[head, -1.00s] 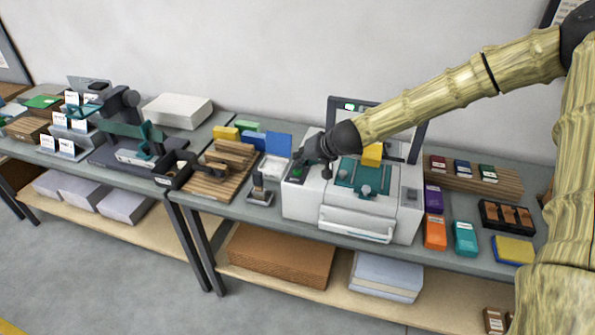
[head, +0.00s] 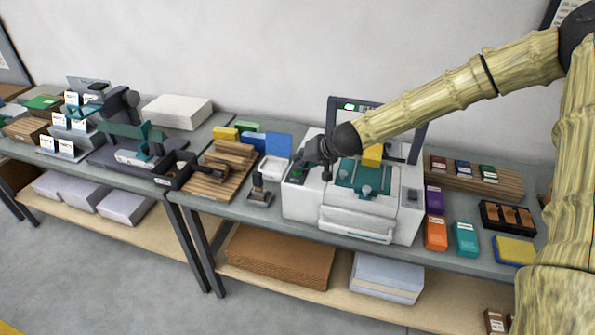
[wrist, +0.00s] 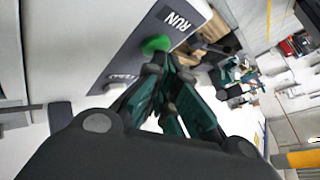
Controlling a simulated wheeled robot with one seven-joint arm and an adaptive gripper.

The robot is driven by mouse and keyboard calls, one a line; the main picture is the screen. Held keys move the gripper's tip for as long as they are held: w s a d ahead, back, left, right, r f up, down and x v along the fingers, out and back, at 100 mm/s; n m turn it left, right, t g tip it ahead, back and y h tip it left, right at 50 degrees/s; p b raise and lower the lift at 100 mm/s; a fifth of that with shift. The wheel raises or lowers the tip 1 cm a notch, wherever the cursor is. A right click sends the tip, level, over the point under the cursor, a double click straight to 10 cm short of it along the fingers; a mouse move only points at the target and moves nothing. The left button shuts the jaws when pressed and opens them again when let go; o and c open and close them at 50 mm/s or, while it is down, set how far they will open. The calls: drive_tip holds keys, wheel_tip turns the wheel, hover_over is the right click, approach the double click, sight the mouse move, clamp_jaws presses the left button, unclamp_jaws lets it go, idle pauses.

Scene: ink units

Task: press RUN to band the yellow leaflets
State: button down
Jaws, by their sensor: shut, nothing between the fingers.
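The banding machine (head: 302,204) is a white box with a teal plate on top, standing on the right-hand bench. A yellow block (head: 371,154), apparently the leaflets, sits at the rear of the teal plate, partly hidden by my arm. The green RUN button (wrist: 156,45) is on a dark panel beside the word RUN in the wrist view. My gripper (wrist: 158,68) is shut and empty, its tips at the button's edge. In the head view my gripper (head: 302,162) is over the machine's left panel; I cannot tell whether it touches the button.
A dark frame (head: 421,135) stands behind the machine, with a lit green indicator (head: 350,107). A small stamp-like tool (head: 259,190) stands to the machine's left. Purple, orange and teal packs (head: 465,238) lie close on its right. The wall is behind.

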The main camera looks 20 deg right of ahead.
drive_tip(key=shift+r, duration=0.1)
drive_tip(key=shift+r+p, duration=0.7)
drive_tip(key=shift+r, duration=0.1)
drive_tip(key=shift+r+p, duration=1.85)
drive_tip(key=shift+r, duration=0.65)
